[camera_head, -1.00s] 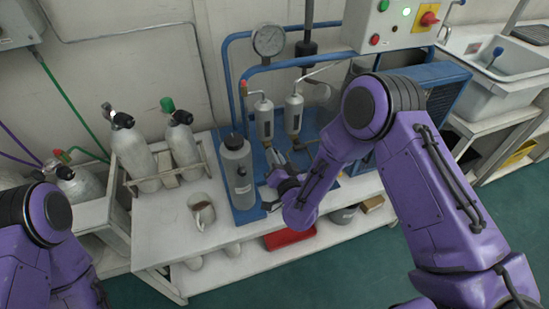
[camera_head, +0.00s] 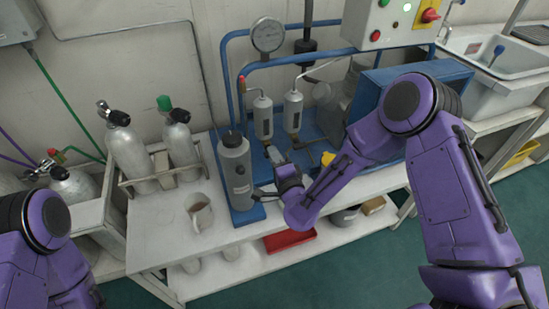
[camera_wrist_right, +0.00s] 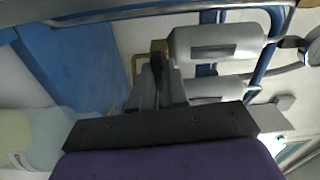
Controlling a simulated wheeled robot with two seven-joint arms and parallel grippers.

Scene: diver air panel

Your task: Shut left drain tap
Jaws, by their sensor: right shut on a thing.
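The left drain tap is a small fitting under the left grey filter cylinder (camera_head: 263,118). In the head view my gripper mostly hides it. In the right wrist view the fingers of my right gripper (camera_wrist_right: 158,88) are shut on a dark tap handle (camera_wrist_right: 156,64). A brass-coloured elbow (camera_wrist_right: 152,46) joins there at the end of a grey cylinder (camera_wrist_right: 215,44). The handle's exact angle is hard to tell. My left arm shows at the left edge, but its gripper is out of view.
A grey bottle (camera_head: 236,172) stands just left of my right gripper. The right filter cylinder (camera_head: 293,111) is close on the other side, with a yellow part (camera_head: 327,158) lower right. A gauge (camera_head: 267,35) hangs above.

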